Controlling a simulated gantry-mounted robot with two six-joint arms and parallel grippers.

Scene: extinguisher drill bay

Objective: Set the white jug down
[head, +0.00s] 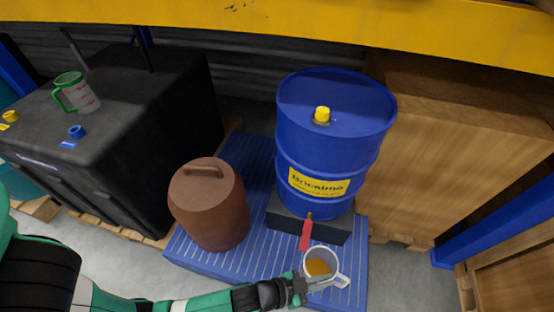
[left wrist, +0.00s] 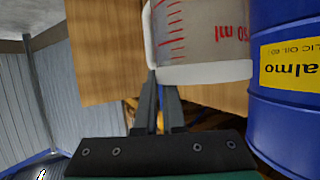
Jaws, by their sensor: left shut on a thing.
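The white jug (head: 322,258) is upright with amber liquid inside, just below and beside the red tap lever (head: 306,235) of the blue drum (head: 330,150). My left gripper (head: 303,285) is shut on the jug at its near left side; the jug's handle points right. In the left wrist view the jug's wall (left wrist: 205,35) with red markings fills the top, beyond the fingers (left wrist: 158,88). I cannot tell whether the jug's base touches the blue slatted platform. My right gripper is in neither view.
The drum rests on a dark block (head: 285,223) on the blue slatted platform (head: 260,262). A brown canister (head: 208,205) stands left. A green-rimmed measuring jug (head: 80,92) sits on a black tank (head: 150,130). A wooden crate (head: 440,150) stands right. Bare platform lies between canister and jug.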

